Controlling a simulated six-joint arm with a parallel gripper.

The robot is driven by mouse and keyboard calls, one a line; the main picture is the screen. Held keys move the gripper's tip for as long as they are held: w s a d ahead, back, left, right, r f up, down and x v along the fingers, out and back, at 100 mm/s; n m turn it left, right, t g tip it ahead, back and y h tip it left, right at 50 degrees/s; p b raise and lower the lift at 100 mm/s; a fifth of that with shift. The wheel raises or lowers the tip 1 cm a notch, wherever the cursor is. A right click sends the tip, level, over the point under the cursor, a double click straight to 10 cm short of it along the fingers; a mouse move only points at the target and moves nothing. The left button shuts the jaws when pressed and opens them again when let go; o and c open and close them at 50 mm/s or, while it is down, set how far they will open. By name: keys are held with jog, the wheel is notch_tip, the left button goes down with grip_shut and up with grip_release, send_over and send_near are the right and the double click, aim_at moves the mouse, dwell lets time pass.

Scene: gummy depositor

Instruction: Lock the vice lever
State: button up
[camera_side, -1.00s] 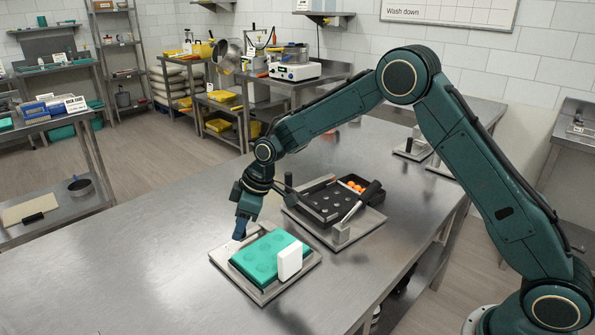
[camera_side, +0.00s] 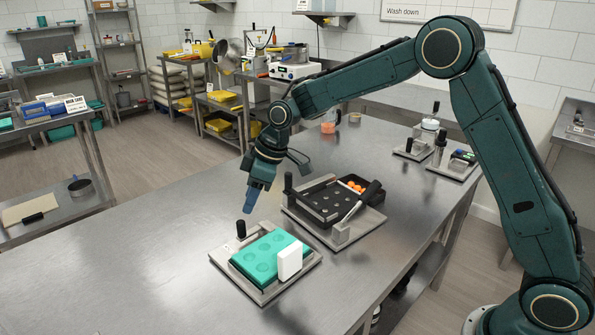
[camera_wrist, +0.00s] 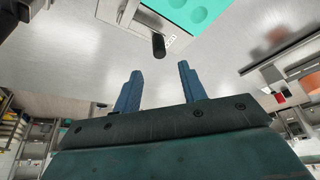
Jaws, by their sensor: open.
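A teal mould (camera_side: 268,254) with round cavities sits on a metal vice plate (camera_side: 226,262) at the front. A white block (camera_side: 289,262) stands upright against its right side. The black-handled vice lever (camera_side: 241,229) stands roughly upright at the plate's back left. In the wrist view, the lever's black handle (camera_wrist: 159,46) shows just beyond the fingertips, beside the mould (camera_wrist: 192,11). My gripper (camera_side: 250,208) is above and behind the lever, apart from it. In the wrist view, my gripper's blue fingers (camera_wrist: 159,72) are spread with nothing between them.
Behind the vice, a black tray fixture (camera_side: 325,203) has an upright dark handle (camera_side: 288,182) near my gripper. Orange pieces (camera_side: 354,186) lie at its back. More fixtures (camera_side: 412,150) stand farther back. The table left of the vice is clear.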

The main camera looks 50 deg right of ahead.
jog(key=v, duration=0.5)
jog(key=shift+r, duration=0.3)
jog(key=shift+s, duration=0.1)
jog(key=s+d+r+m+t+h, duration=0.1)
jog(key=s+d+r+m, duration=0.1)
jog(key=s+r, duration=0.5)
jog(key=s+d+r+m+h, duration=0.1)
jog(key=s+d+r+m, duration=0.15)
jog(key=s, duration=0.75)
jog(key=s+d+f+m, duration=0.1)
jog(key=s+d+m, duration=0.1)
jog(key=s, duration=0.7)
jog(key=s+d+f+m+t+h, duration=0.1)
jog(key=s+d+m, duration=0.1)
jog(key=s, duration=0.7)
jog(key=shift+s+d+m, duration=0.25)
jog(key=shift+m, duration=0.1)
jog(key=shift+f, duration=0.1)
